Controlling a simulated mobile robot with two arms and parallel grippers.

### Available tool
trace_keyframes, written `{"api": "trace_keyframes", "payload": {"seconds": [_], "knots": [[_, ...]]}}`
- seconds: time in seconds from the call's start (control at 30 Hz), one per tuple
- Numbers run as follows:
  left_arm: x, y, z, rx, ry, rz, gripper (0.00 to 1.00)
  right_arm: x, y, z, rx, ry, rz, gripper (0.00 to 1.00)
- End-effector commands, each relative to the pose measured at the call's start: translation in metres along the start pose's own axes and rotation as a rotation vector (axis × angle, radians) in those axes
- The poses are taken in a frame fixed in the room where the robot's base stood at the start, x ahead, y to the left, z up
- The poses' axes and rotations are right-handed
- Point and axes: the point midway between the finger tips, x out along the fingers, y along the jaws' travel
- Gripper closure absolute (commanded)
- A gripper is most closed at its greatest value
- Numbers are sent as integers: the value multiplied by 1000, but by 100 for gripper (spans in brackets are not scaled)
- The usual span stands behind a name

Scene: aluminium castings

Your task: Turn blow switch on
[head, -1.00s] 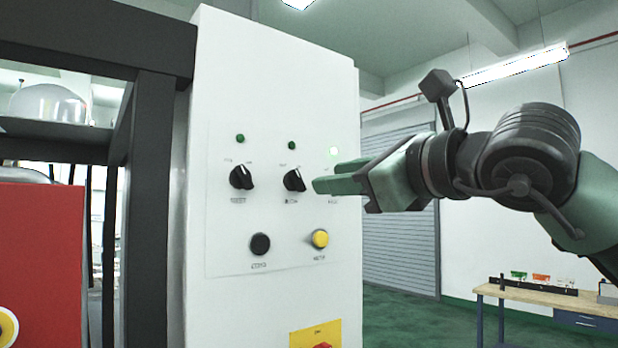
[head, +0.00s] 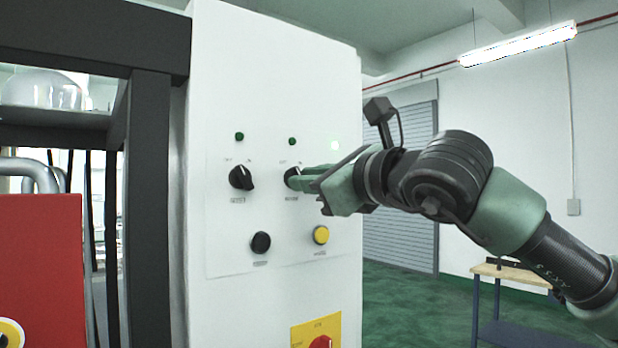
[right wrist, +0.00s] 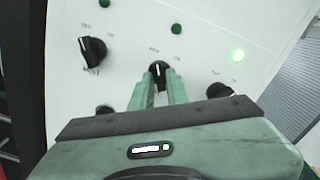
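The white control panel (head: 222,240) carries a row of black rotary knobs; their labels are too small to read, so I cannot tell which is the blow switch. The left knob (head: 241,177) is free. My right gripper (head: 303,180) is at the middle knob (head: 291,177). In the right wrist view, the two green fingers (right wrist: 158,85) stand apart, one on each side of the middle knob (right wrist: 160,70); I cannot tell if they touch it. A right knob (right wrist: 220,91) shows partly behind the gripper body. My left gripper is not in view.
Two dark green lamps (head: 239,137) (head: 292,142) and a lit lamp (head: 335,146) sit above the knobs. A black button (head: 261,243), a yellow button (head: 321,235) and a red button on a yellow plate (head: 318,334) are below. A dark frame (head: 148,190) stands left.

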Motion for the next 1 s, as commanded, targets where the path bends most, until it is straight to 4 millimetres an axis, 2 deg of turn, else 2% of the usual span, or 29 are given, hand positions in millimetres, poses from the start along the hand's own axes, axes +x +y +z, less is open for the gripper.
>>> {"api": "trace_keyframes", "payload": {"seconds": [0.27,0.47,0.67,1.0], "knots": [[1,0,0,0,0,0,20,0,0,0,3,0,1,100],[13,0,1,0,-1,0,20,0,2,-3,44,0,0,100],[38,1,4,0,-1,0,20,0,5,-6,155,-1,1,100],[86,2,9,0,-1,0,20,0,4,-4,462,-2,0,100]]}}
